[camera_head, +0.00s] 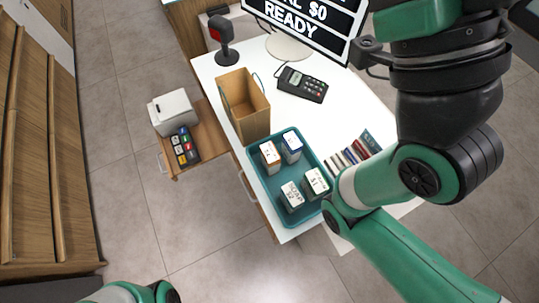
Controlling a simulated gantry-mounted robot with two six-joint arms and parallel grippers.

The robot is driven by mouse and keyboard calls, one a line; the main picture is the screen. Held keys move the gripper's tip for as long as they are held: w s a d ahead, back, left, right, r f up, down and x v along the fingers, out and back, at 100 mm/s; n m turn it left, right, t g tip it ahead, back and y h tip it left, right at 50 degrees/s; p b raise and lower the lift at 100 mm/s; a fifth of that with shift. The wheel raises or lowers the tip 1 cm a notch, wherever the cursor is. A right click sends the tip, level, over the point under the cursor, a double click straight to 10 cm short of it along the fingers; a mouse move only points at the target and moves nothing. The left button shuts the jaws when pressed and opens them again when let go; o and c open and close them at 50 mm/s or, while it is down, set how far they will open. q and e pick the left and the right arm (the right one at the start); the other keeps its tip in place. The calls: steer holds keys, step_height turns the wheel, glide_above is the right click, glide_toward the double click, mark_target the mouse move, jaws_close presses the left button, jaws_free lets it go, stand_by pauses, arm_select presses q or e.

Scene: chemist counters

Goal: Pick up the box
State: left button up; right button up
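Several small white boxes with printed labels stand in a teal tray (266,181) at the front of the white counter. One is at the back left (270,158), one with a blue top edge is at the back right (291,147), and two are in front: a left one (292,197) and a right one (315,183). I cannot tell which is the task's box. My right arm crosses the right side, its elbow close to the tray's right side; no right fingertips show. Only a piece of my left arm shows at the bottom left; its gripper is out of view.
A brown paper bag (243,107) stands behind the tray. A card terminal (302,85), a scanner on a stand (223,42) and a price sign (305,25) are farther back. Small packs (352,151) stand right of the tray. A printer (173,111) sits at the left.

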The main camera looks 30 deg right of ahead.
stand_by(0.3)
steer(key=o, duration=1.1)
steer(key=shift+c, duration=0.2)
